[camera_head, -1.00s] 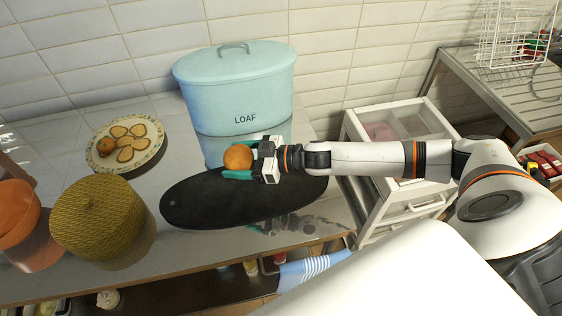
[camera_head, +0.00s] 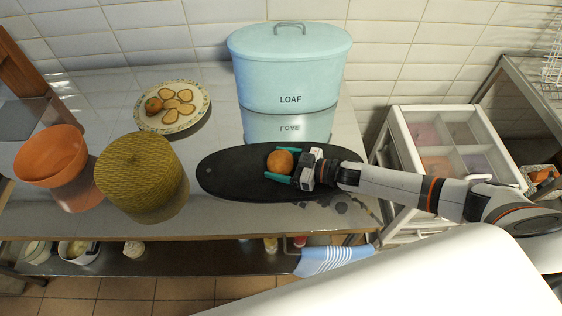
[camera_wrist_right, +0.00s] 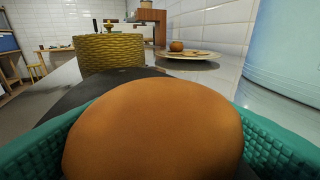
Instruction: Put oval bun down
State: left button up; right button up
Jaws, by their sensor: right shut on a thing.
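The oval bun (camera_head: 280,161) is orange-brown and sits between the green fingers of my right gripper (camera_head: 281,164). The gripper is shut on it, over the black oval board (camera_head: 232,176) on the counter. In the right wrist view the bun (camera_wrist_right: 152,130) fills the lower middle, with a green finger on each side. I cannot tell whether the bun touches the board. My left gripper is not in view.
The light blue LOAF bin (camera_head: 290,75) stands behind the board. A woven basket (camera_head: 138,172), an orange bowl (camera_head: 52,158) and a plate (camera_head: 200,92) with a bun and flat slices are at left. A white drawer unit (camera_head: 397,136) stands at right.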

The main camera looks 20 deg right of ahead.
jog(key=shift+f, duration=0.15)
jog(key=o, duration=1)
jog(key=shift+r, duration=0.25)
jog(key=b+v, duration=0.1)
jog(key=v, duration=0.4)
jog(key=b+v, duration=0.1)
jog(key=v, duration=0.4)
jog(key=shift+s+d+f, duration=0.15)
jog(key=shift+s+d, duration=0.1)
jog(key=shift+d, duration=0.05)
jog(key=shift+s+d+r, duration=0.3)
jog(key=shift+s+d, duration=0.15)
jog(key=shift+d, duration=0.1)
